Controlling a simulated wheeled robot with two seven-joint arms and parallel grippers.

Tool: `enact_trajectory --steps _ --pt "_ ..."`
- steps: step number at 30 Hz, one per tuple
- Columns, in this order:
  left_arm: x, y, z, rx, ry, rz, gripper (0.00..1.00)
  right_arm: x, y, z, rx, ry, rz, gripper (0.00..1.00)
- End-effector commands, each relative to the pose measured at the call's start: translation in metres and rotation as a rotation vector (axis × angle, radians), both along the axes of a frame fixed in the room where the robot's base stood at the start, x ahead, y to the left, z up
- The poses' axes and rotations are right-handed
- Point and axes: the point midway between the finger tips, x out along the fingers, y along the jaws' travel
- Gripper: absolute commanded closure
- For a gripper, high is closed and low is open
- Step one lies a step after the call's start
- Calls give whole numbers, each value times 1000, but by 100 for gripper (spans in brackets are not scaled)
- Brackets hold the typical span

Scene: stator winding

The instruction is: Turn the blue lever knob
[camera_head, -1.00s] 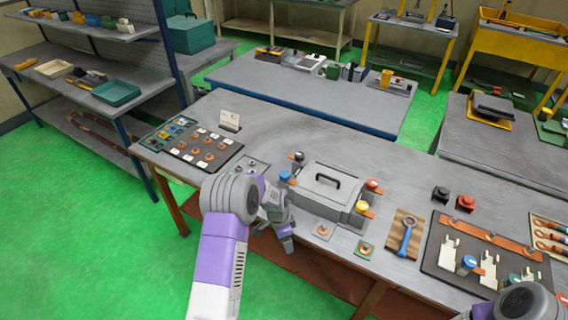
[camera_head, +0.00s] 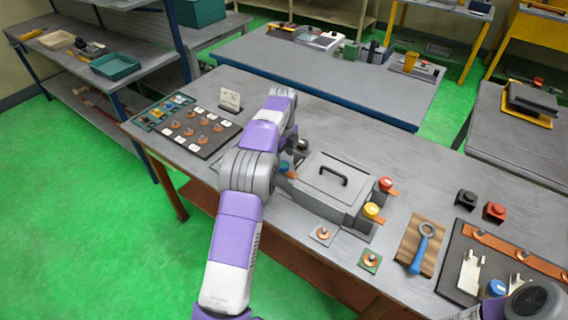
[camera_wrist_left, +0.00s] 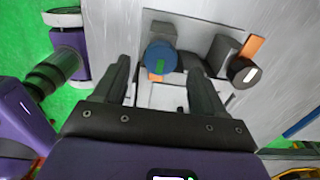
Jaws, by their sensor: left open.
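The blue lever knob (camera_wrist_left: 160,56) shows in the left wrist view, round with a green mark on its face. In the head view only a bit of the blue lever knob (camera_head: 284,166) shows at the left end of the grey box, beside my arm. My left gripper (camera_wrist_left: 158,68) is open, its two fingers on either side of the knob in the picture. I cannot tell whether they touch it. In the head view my arm mostly hides this gripper. My right gripper is out of view; only part of the right arm shows at the lower right.
The grey box (camera_head: 322,190) has a black handle. A black knob (camera_wrist_left: 243,72), a red knob (camera_head: 386,184) and a yellow knob (camera_head: 373,210) sit around it. A parts board (camera_head: 205,146) lies left, a blue wrench (camera_head: 420,248) right. The table's front edge is close.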

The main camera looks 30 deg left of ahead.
Motion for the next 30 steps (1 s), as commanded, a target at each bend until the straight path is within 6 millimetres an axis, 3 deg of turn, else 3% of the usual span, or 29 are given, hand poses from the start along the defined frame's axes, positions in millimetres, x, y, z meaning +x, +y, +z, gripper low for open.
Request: enact_trajectory --steps 6,17,27,30 --pt "0 0 -28 0 1 -1 29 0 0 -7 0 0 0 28" --pt "0 0 -32 0 0 1 31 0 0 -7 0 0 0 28" --pt "0 0 -32 0 0 1 83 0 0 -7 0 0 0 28" --pt "0 0 -31 0 0 3 84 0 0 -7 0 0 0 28"
